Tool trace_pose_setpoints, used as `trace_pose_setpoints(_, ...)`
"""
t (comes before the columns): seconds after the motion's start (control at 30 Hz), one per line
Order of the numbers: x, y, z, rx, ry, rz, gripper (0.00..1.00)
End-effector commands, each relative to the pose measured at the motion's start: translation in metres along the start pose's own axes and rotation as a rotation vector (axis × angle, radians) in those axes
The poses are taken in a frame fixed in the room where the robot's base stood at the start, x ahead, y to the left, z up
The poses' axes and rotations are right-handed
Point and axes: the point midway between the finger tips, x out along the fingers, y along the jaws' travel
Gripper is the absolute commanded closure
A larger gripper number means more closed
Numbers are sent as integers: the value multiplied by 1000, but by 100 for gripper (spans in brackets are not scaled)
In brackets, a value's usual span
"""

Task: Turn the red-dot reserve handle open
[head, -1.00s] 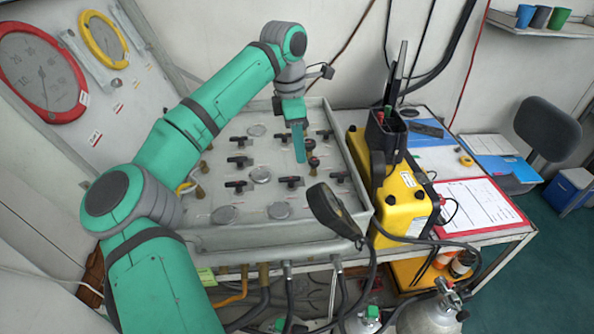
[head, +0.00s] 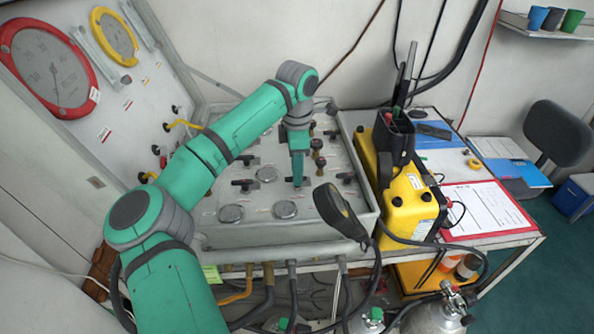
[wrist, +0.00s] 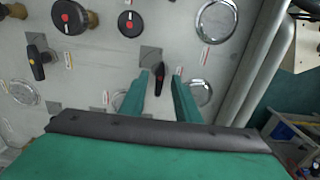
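A slim black handle (wrist: 159,82) with a small red dot near its far end stands on the grey valve panel (wrist: 100,85). In the wrist view it lies lengthwise between the two green fingers of my gripper (wrist: 160,76). The fingers are open, one on each side, with a visible gap to the handle. In the head view my gripper (head: 297,181) points down at the front middle of the panel and mostly hides this handle. Another black handle (wrist: 36,62) with an orange-red dot is to the left in the wrist view.
Round black knobs with red dots (wrist: 130,22) and (wrist: 68,17) sit farther back. Chrome discs (wrist: 215,20) flank the handle. A black handheld device (head: 338,208) stands at the panel's front right edge, near my gripper. A yellow case (head: 405,205) stands right of the panel.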

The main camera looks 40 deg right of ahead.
Motion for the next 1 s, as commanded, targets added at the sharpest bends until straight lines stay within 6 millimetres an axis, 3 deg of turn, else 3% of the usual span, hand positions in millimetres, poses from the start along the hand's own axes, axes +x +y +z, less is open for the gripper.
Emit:
trace_pose_setpoints(0.37, 5, 0, 0, 0, -1, 0, 71)
trace_pose_setpoints(0.5, 5, 0, 0, 0, -1, 0, 100)
trace_pose_setpoints(1.0, 4, 0, 0, -90, 0, 1, 100)
